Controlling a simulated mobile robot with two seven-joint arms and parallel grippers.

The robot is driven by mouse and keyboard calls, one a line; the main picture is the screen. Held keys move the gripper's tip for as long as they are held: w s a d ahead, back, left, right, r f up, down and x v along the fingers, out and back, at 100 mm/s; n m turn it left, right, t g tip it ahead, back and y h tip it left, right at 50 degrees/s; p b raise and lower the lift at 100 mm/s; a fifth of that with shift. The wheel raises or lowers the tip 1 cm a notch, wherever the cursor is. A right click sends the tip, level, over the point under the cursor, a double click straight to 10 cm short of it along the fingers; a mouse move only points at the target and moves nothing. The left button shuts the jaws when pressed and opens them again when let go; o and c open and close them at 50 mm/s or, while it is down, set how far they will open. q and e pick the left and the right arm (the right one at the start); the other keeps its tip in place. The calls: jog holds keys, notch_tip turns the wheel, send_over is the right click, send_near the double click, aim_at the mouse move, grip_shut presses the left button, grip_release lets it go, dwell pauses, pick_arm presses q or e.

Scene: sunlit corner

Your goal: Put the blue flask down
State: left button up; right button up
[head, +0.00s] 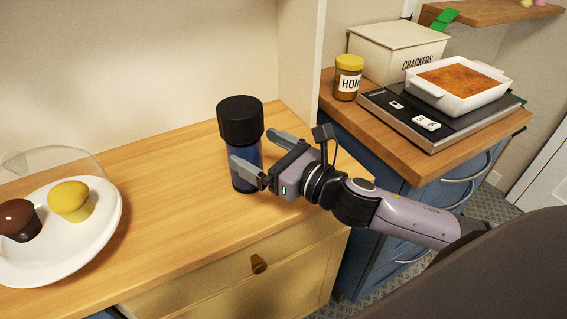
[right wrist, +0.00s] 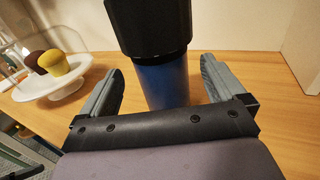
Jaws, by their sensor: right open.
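The blue flask (head: 243,180) with its black lid stands upright on the wooden counter (head: 165,190). My right gripper (head: 252,148) is open, with one finger on each side of the flask. In the right wrist view the flask's blue body (right wrist: 163,82) stands between the two open fingers (right wrist: 160,85), with a visible gap on each side. The flask's base is partly hidden by the gripper in that view. My left gripper is not in view.
A white plate (head: 75,249) with a brown muffin (head: 19,221) and a yellow muffin (head: 70,201) is at the left. A wall panel (head: 298,60) rises behind the flask. At the right are a honey jar (head: 347,80), a crackers tin (head: 395,50) and a baking dish (head: 457,98).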

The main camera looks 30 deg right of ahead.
jog(key=shift+b+v, duration=0.5)
jog(key=shift+v, duration=2.3)
